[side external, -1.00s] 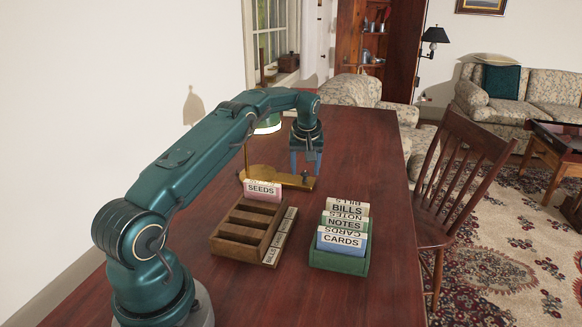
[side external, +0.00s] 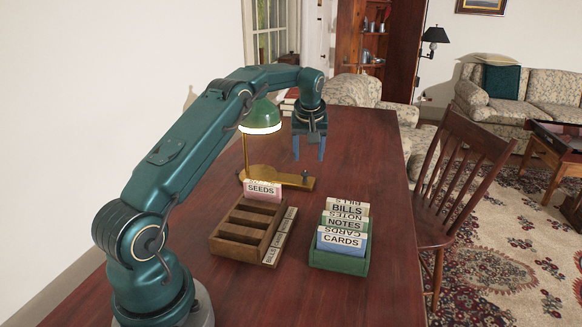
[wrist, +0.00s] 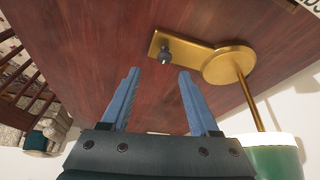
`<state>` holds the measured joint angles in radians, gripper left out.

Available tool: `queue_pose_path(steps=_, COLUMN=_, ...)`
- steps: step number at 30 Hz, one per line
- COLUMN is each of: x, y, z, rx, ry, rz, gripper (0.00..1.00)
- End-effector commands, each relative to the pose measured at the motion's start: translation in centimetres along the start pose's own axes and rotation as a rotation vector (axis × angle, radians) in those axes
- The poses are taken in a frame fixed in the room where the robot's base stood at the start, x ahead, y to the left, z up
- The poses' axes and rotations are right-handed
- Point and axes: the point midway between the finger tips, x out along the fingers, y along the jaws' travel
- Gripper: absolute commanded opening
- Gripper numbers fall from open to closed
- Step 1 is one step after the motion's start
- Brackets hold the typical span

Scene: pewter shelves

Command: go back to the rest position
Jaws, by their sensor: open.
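My gripper (side external: 309,150) is open and empty, raised above the far part of the table. Its two blue fingers also show in the wrist view (wrist: 158,90), spread apart with nothing between them. The wooden sorter (side external: 238,252) stands on the table, with a pink SEEDS card (side external: 262,189) upright in its far slot; its other slots look empty. A green box (side external: 338,264) to its right holds the BILLS (side external: 346,209), NOTES (side external: 344,223) and CARDS (side external: 341,240) cards.
A brass lamp with a green shade (side external: 261,116) stands behind the sorter, close to my arm; its brass base (wrist: 229,64) shows in the wrist view. A wooden chair (side external: 458,177) is at the table's right side. The table's right part (side external: 385,190) is clear.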

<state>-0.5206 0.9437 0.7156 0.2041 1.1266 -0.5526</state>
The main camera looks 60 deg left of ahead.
Motion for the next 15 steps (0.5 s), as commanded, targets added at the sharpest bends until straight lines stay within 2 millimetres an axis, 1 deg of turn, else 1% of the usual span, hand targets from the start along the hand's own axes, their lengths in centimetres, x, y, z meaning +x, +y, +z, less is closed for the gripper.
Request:
queue_pose_path(steps=1, x=-1.5, y=0.8, z=-0.5, rx=0.007, ry=0.03, rz=0.022, gripper=0.61)
queue_pose_path(steps=2, x=-2.5, y=1.2, z=-0.8, rx=0.014, ry=0.047, rz=0.035, gripper=0.61)
queue_pose_path(steps=3, x=-4.1, y=1.8, z=-0.9, rx=0.023, ry=0.068, rz=0.053, gripper=0.61)
queue_pose_path(steps=5, x=-6.5, y=2.7, z=-0.7, rx=0.042, ry=0.091, rz=0.081, gripper=0.61)
queue_pose_path(steps=6, x=-8.3, y=3.2, z=-0.3, rx=0.056, ry=0.104, rz=0.1, gripper=0.61)
queue_pose_path(steps=7, x=-9.6, y=3.6, z=0.1, rx=0.068, ry=0.112, rz=0.116, gripper=0.61)
queue_pose_path(steps=9, x=-12.3, y=4.2, z=1.2, rx=0.103, ry=0.127, rz=0.149, gripper=0.61)
queue_pose_path(steps=11, x=-14.5, y=4.5, z=2.4, rx=0.138, ry=0.136, rz=0.175, gripper=0.61)
queue_pose_path(steps=12, x=-15.9, y=4.6, z=3.2, rx=0.162, ry=0.142, rz=0.193, gripper=0.61)
queue_pose_path(steps=14, x=-17.7, y=4.7, z=4.6, rx=0.2, ry=0.149, rz=0.219, gripper=0.61)
queue_pose_path(steps=15, x=-18.9, y=4.6, z=5.6, rx=0.226, ry=0.153, rz=0.236, gripper=0.61)
